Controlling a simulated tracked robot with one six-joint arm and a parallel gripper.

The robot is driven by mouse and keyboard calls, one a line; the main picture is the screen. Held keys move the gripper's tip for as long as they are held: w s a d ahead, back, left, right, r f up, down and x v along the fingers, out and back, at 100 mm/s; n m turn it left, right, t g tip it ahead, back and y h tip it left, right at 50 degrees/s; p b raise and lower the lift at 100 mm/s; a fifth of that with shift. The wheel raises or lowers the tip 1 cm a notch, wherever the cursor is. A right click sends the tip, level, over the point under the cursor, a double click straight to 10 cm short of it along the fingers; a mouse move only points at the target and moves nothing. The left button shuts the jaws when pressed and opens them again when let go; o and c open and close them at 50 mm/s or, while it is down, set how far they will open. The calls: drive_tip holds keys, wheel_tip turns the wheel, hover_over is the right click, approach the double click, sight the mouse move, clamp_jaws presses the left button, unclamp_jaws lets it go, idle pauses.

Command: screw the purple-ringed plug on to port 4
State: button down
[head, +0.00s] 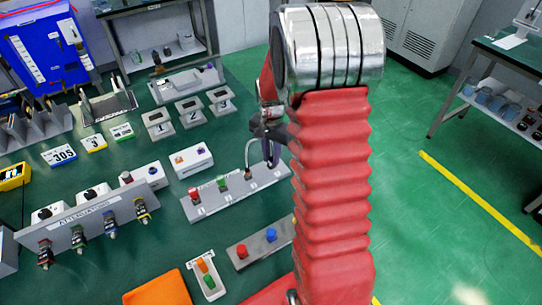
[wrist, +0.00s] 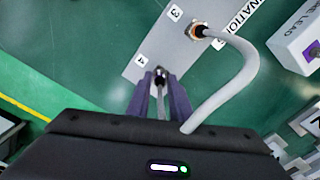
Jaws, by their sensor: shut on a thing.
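My gripper (wrist: 160,98) points down at the grey port strip with its fingers shut on a narrow metallic piece (wrist: 160,78), taken as the plug. Its purple ring cannot be made out between the dark purple fingers. The piece is at the strip's end, beside the label 4 (wrist: 141,59); whether it touches port 4 is hidden. A grey cable (wrist: 245,70) runs from a copper-coloured connector (wrist: 198,30) near label 3 and curves back under my gripper's body. In the head view my gripper (head: 271,152) is over the right end of the port strip (head: 215,203), partly hidden by my arm.
Red (head: 193,192) and green (head: 221,182) caps stand on the strip's left part. A white box (head: 192,163) is behind it. A plate with red and blue knobs (head: 262,262) lies in front. The attenuator panel (head: 90,222) stands left.

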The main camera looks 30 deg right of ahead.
drive_tip(key=m, duration=0.5)
drive_tip(key=shift+m, duration=2.5)
drive_tip(key=shift+w, duration=0.1)
drive_tip(key=c, duration=1.6)
unclamp_jaws()
drive_tip(key=shift+o, duration=0.2)
drive_tip(key=shift+r, duration=0.1)
wheel_tip(320, 180, up, 14)
drive_tip(key=shift+f, duration=0.2)
